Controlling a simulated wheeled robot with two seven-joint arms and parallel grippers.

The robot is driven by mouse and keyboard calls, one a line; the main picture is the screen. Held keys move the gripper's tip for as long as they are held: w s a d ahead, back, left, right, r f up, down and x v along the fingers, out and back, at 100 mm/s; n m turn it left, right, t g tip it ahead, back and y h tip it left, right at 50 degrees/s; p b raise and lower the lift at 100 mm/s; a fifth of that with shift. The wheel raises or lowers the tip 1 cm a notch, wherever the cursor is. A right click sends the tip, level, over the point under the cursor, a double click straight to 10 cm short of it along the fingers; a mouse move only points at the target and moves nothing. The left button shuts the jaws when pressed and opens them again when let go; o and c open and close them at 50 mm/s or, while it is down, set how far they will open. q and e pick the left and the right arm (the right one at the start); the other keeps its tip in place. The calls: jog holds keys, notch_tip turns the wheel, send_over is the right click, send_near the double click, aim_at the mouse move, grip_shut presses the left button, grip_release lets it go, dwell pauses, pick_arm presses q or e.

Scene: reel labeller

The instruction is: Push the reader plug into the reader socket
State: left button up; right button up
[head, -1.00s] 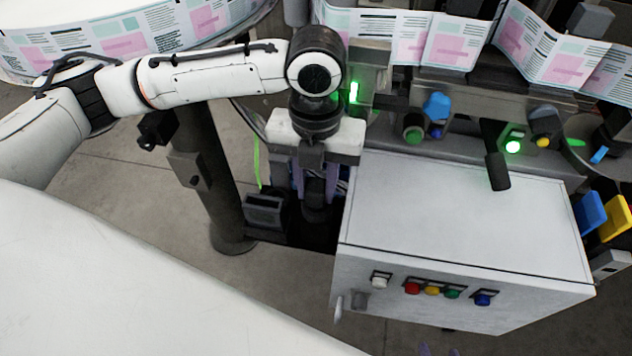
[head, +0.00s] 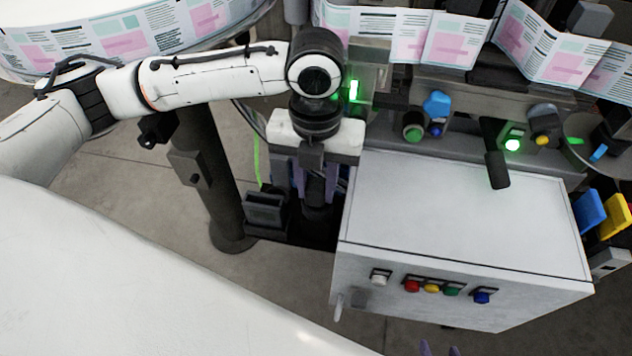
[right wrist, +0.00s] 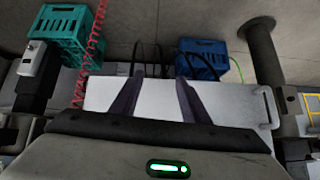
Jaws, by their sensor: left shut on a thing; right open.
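My left gripper (head: 316,198) points down beside the left end of the white cabinet in the head view. Its purple fingers are shut on a small dark thing (head: 317,213), which I take for the reader plug. The fingers and the shadow mostly hide it. I cannot make out the reader socket or tell whether the plug touches it. My right gripper (right wrist: 158,98) is open and empty in the right wrist view. Its purple fingertips also show at the bottom edge of the head view (head: 438,350).
The white cabinet (head: 455,215) with coloured buttons stands right of my left gripper. A dark box (head: 264,208) and a dark post (head: 207,170) are to its left. In the right wrist view, a teal crate (right wrist: 75,38) and a blue crate (right wrist: 203,60) stand on the floor.

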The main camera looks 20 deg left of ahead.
pick_arm(q)
jog(key=o, duration=1.2)
jog(key=shift+f, duration=0.1)
jog(key=shift+c, duration=0.2)
notch_tip(320, 180, up, 10)
jog(key=shift+r, duration=0.2)
jog(key=shift+s+f, duration=0.1)
jog(key=shift+s, duration=0.05)
